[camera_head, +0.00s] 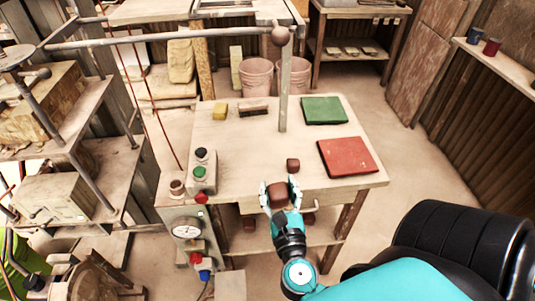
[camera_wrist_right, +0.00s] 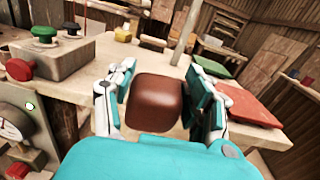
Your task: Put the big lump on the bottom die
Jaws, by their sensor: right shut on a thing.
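The big lump (camera_head: 279,195) is a brown, rounded block. My right gripper (camera_head: 281,191) is shut on it at the front edge of the work table (camera_head: 240,140). In the right wrist view the lump (camera_wrist_right: 155,103) sits between the two fingers. A smaller brown lump (camera_head: 293,165) lies on the table just beyond. At the left stands a metal frame with a worn upper block (camera_head: 42,103) and a pale lower block (camera_head: 55,199). I cannot tell for sure which part is the bottom die. My left gripper is not in view.
A red pad (camera_head: 348,156) and a green pad (camera_head: 323,110) lie on the table's right side. A control box (camera_head: 201,172) with buttons and a gauge (camera_head: 187,230) are at its left front. A bar (camera_head: 165,38) and post (camera_head: 284,90) stand over the table. The table's middle is clear.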

